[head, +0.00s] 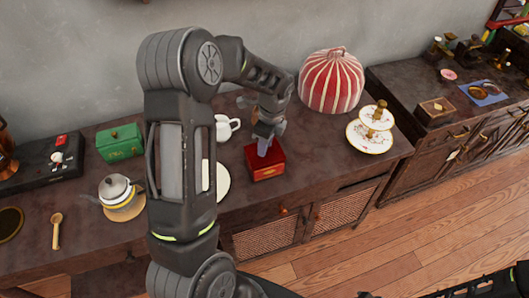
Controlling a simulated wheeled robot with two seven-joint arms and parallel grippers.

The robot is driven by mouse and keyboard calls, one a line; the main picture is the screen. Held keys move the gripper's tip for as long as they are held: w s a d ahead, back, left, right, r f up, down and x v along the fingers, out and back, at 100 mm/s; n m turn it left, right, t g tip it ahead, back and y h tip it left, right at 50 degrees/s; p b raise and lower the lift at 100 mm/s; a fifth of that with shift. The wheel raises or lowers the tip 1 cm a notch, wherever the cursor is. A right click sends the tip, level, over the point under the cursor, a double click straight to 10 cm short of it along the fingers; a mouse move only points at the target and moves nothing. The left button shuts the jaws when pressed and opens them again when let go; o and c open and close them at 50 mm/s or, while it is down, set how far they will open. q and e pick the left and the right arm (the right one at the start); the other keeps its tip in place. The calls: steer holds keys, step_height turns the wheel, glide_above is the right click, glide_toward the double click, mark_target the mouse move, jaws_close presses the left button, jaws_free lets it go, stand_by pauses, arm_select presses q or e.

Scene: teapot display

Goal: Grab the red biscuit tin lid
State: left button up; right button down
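The red biscuit tin (268,171) is a small dark-red box near the front edge of the sideboard, with a gold mark on its front. Its red lid (276,155) appears to be on top. My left gripper (264,148) points down right over the lid, its fingertips at or just above it. The fingers hide part of the lid, and I cannot tell whether they touch or grip it. Only dark parts of my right arm show at the bottom right; its gripper cannot be made out.
A white teapot (226,127) and a white plate (222,182) are left of the tin, partly behind my arm. A red-striped cosy (331,81) and a tiered cake stand (371,134) stand to the right. A green box (120,143) and grey teapot (116,189) are further left.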

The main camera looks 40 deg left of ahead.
arm_select(q)
jaws_close()
stand_by(0.4)
step_height(320, 180, up, 10)
steer(key=b, duration=0.1)
stand_by(0.4)
steer(key=shift+b, duration=0.3)
